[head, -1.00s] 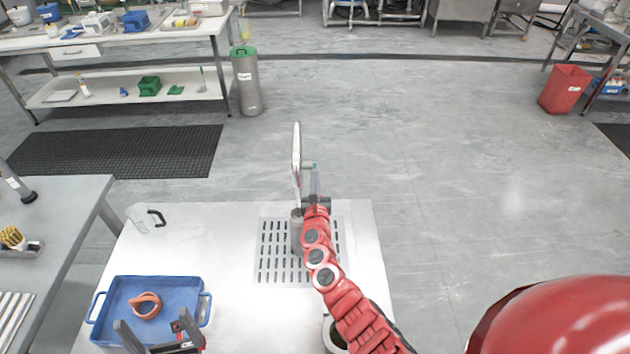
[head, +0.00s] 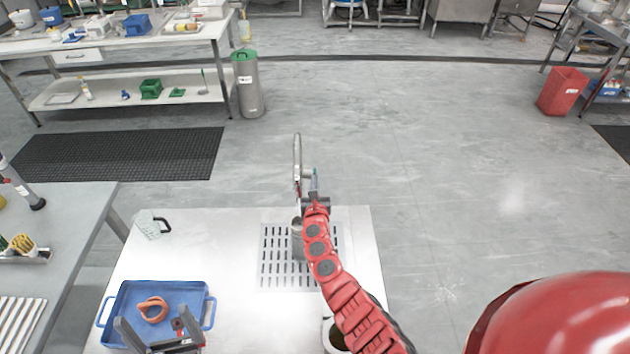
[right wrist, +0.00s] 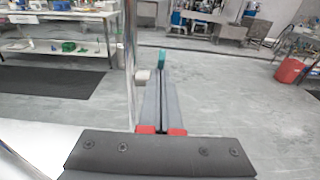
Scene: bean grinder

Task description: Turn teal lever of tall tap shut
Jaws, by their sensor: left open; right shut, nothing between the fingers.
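The tall tap (head: 297,158) is a thin silver arch standing at the far edge of the steel table (head: 205,260). Its pipe also shows left of the fingers in the right wrist view (right wrist: 130,65). The teal lever (right wrist: 161,58) shows just beyond my right fingertips there, upright; it is a tiny teal spot in the head view (head: 314,171). My right gripper (right wrist: 161,74) is shut and empty, right of the pipe; whether it touches the lever I cannot tell. My left gripper (head: 150,330) is open and empty over the near side of the blue tray.
The blue tray (head: 112,300) holds an orange ring-like piece (head: 152,309). A clear jug (head: 149,225) with a dark handle stands at the table's far left. A grey cylinder (head: 298,240) stands on the slotted drain (head: 275,270).

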